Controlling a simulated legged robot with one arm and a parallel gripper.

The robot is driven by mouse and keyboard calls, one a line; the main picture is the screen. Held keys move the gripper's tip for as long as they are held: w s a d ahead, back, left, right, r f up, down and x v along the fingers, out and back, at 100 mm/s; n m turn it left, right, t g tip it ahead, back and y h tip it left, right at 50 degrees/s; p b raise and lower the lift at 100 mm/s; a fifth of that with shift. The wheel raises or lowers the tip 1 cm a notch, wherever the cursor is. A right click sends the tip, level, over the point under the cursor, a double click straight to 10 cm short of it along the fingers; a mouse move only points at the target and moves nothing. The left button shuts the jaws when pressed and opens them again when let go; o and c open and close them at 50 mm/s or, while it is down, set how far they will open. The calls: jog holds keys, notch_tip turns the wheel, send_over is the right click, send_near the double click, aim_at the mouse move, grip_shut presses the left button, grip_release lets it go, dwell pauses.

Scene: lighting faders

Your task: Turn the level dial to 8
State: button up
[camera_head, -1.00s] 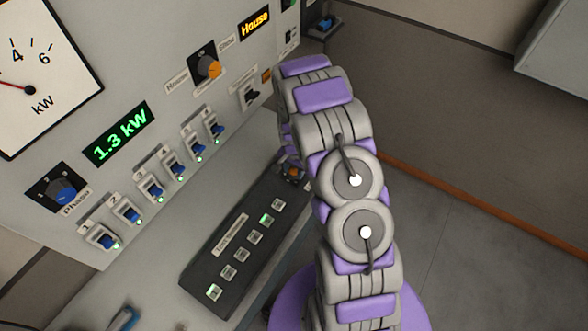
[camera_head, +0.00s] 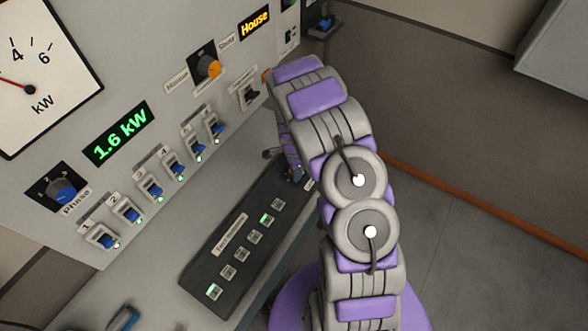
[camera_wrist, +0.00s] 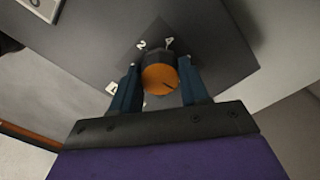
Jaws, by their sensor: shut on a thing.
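The level dial (camera_wrist: 158,80) shows in the wrist view as an orange cap on a black base, on a dark diamond-shaped plate (camera_wrist: 215,50). A 2 and a 4 are legible beside it; other marks are partly hidden. A dark pointer line on the cap points toward the lower right. The blue fingers of my gripper (camera_wrist: 160,88) are shut on the dial, one on each side. In the head view my arm hides the dial and most of the gripper.
The upright panel holds a green readout (camera_head: 119,134) showing 1.6 kW, a phase knob (camera_head: 62,190), an orange-capped selector (camera_head: 209,67) and a row of blue switches (camera_head: 152,188). A black strip (camera_head: 237,252) with several buttons lies on the desk beside my arm.

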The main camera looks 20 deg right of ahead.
jog(key=shift+w+r, duration=0.1)
jog(key=shift+w, duration=0.05)
dwell(0.3)
jog(key=o, duration=1.1)
jog(key=shift+c, duration=0.2)
notch_tip(320, 180, up, 17)
jog(key=shift+p, duration=0.4)
jog(key=shift+r, duration=0.15)
